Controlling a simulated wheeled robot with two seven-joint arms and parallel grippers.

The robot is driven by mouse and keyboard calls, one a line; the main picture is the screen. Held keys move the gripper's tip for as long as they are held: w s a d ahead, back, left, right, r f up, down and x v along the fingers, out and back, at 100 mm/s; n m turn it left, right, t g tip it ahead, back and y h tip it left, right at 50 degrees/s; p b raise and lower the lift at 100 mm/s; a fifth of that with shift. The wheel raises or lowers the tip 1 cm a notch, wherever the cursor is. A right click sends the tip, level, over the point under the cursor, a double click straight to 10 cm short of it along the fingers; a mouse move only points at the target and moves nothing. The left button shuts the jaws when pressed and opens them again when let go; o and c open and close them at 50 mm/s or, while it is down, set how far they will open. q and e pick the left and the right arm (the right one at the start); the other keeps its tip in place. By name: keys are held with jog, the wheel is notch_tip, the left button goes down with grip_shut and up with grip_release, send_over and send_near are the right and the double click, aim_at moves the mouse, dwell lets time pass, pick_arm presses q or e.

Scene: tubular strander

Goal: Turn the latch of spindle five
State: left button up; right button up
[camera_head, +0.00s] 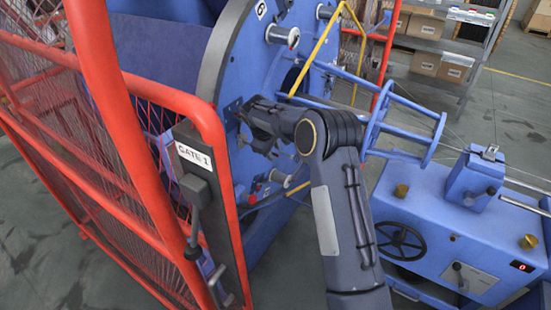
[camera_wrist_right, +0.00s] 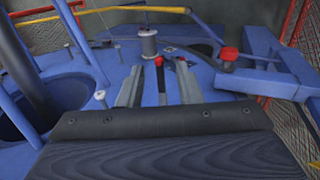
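A blue round plate (camera_head: 288,62) of the strander carries silver spindles with spools. My right gripper (camera_head: 250,128) is at the plate's face, its tips partly hidden by its own body. In the right wrist view my gripper (camera_wrist_right: 158,88) is open, its two fingers apart. A red-tipped latch (camera_wrist_right: 159,62) with a dark stem shows between the fingers, with gaps on both sides. A silver spool (camera_wrist_right: 148,43) stands just beyond it. I cannot read a number five in either view. My left gripper is not in view.
A red cage gate (camera_head: 215,135) with a "GATE 1" sign (camera_head: 195,157) stands close to the left of my right arm. Blue rods with a ring (camera_head: 375,125) and a blue machine cabinet (camera_head: 450,225) lie to the right. A red knob (camera_wrist_right: 229,55) sits right of the spool.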

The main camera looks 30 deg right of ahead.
jog(key=shift+v, duration=1.4)
jog(key=s+a+r+m+t+y, duration=0.1)
jog(key=s+r, duration=0.3)
jog(key=s, duration=0.3)
jog(key=s+a+r+m+y+b, duration=0.1)
jog(key=s+r+m+y, duration=0.15)
jog(key=s, duration=0.45)
jog(key=s+a+r+m+t+y, duration=0.1)
jog(key=s+r, duration=0.4)
jog(key=s, duration=0.2)
jog(key=s+a+f+m+y, duration=0.1)
jog(key=s+a, duration=0.2)
jog(key=s, duration=0.3)
jog(key=s+a+f+m+t+y, duration=0.1)
jog(key=s+a+f, duration=0.1)
jog(key=s, duration=0.5)
jog(key=s+a+f+m+y, duration=0.1)
jog(key=s+a+f, duration=0.1)
jog(key=s+a, duration=0.2)
jog(key=s, duration=0.3)
jog(key=shift+s+a+b, duration=0.25)
jog(key=shift+a+b, duration=0.15)
